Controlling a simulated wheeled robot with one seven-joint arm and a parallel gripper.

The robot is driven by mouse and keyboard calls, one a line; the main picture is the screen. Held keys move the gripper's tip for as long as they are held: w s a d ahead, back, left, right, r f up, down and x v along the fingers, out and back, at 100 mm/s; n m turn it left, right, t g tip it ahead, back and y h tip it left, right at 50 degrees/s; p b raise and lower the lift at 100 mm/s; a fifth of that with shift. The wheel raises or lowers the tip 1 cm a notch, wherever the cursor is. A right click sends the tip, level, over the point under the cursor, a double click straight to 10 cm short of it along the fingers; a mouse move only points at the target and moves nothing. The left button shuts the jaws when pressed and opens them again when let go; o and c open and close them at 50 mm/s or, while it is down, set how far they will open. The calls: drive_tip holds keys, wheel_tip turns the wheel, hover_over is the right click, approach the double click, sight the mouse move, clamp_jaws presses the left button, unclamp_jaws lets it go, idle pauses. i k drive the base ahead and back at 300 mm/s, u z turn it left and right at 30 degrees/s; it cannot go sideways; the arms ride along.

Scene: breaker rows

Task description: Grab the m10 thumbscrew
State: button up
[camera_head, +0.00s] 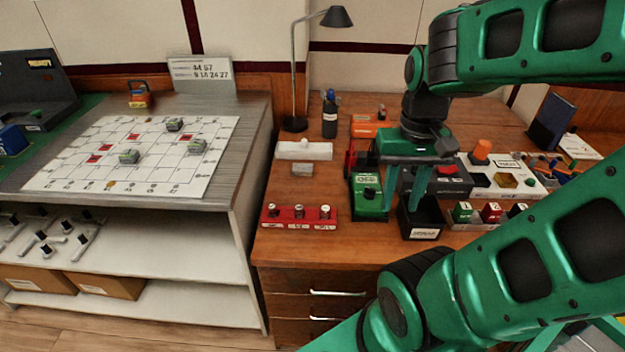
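A red rack (275,217) at the front left of the wooden desk holds a row of three small upright knobbed pieces that look like thumbscrews. The left piece (271,210), middle piece (298,211) and right piece (325,211) stand apart in it. The labels below them are too small to read, so I cannot tell which is M10. My gripper (403,207) points down over the desk, to the right of the rack. Its two teal fingers are spread with a gap between them and nothing visible held.
A green box (368,203) stands between the rack and my gripper. A black open bin (421,218) is at my fingertips. Labelled blocks (491,211) stand farther right. A lamp (294,123) and dark bottle (330,115) stand behind. Bare desk lies in front of the rack.

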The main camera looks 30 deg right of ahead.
sight(326, 210)
drive_tip(key=k, duration=1.6)
drive_tip(key=z, duration=1)
drive_tip(key=i, duration=1)
drive_tip(key=u, duration=0.05)
